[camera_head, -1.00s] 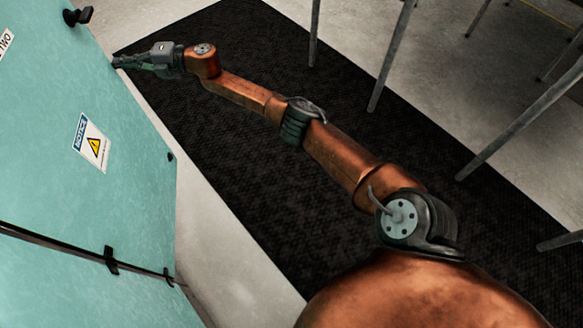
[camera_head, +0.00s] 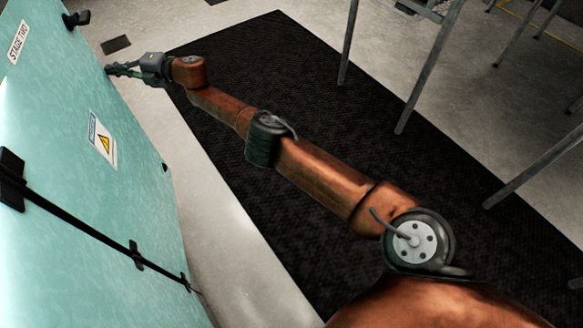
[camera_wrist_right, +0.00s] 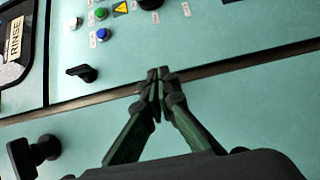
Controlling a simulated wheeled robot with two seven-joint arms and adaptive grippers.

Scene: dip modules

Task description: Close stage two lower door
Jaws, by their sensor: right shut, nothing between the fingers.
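A teal panel marked "STAGE TWO" (camera_head: 60,110) fills the left of the head view, with a black knob (camera_head: 76,19) at its far edge and a warning sticker on its face. I cannot tell how far it stands open. My right gripper (camera_head: 110,70) is at this panel's far right edge, shut and empty. In the wrist view the shut fingertips (camera_wrist_right: 158,76) lie over the dark gap between an upper control panel and a lower teal panel (camera_wrist_right: 235,115). A black knob (camera_wrist_right: 33,155) sits on the lower panel at left. Contact is unclear. My left gripper is out of view.
The upper panel carries a black latch (camera_wrist_right: 80,72), coloured buttons (camera_wrist_right: 103,13) and a "RINSE" label (camera_wrist_right: 15,38). A dark seam with black fittings (camera_head: 136,255) crosses the near part of the teal unit. A black mat (camera_head: 300,200) covers the floor; grey metal legs (camera_head: 430,70) stand at right.

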